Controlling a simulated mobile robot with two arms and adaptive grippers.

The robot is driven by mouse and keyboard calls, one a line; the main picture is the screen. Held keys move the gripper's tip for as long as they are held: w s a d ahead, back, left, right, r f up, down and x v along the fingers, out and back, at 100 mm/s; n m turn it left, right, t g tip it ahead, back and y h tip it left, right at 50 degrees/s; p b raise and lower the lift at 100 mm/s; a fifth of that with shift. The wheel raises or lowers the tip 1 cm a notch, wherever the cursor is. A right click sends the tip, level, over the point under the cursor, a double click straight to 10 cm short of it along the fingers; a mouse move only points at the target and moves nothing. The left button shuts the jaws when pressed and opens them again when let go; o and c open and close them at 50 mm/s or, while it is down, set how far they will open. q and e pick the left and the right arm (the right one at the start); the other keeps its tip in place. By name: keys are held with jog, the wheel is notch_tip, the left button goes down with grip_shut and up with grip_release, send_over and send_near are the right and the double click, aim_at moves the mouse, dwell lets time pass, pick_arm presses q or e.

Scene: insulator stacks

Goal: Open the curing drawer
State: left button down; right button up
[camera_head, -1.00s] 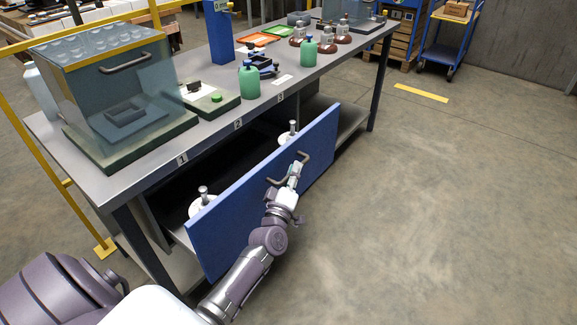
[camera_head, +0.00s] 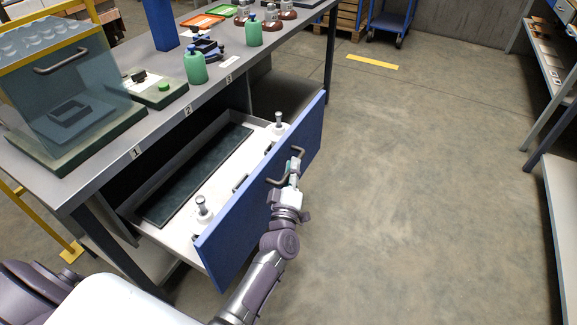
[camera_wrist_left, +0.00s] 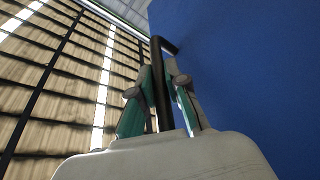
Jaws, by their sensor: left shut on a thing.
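The curing drawer's blue front (camera_head: 245,222) stands out from under the grey workbench. Behind it the drawer's light tray floor (camera_head: 165,228) shows, with a long dark mat (camera_head: 195,178) and two white pieces with grey knobs, one near (camera_head: 203,211) and one far (camera_head: 278,126). My left gripper (camera_head: 292,172) is shut on the drawer's bar handle (camera_head: 277,182). In the left wrist view the fingers (camera_wrist_left: 157,88) are on both sides of the dark handle (camera_wrist_left: 162,60), beside the blue front. My right gripper is not in view.
The workbench (camera_head: 105,172) carries a clear box (camera_head: 85,85), green bottles (camera_head: 195,66) and a blue post (camera_head: 161,22). A shelf rack (camera_head: 560,185) stands at the right. The floor between bench and rack is clear.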

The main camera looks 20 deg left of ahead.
pick_arm(q)
jog(key=c, duration=1.2)
grip_release()
jog(key=shift+s+f, duration=0.15)
jog(key=shift+s, duration=0.15)
jog(key=v, duration=1.1)
jog(key=shift+s+d, duration=0.1)
jog(key=shift+s, duration=0.1)
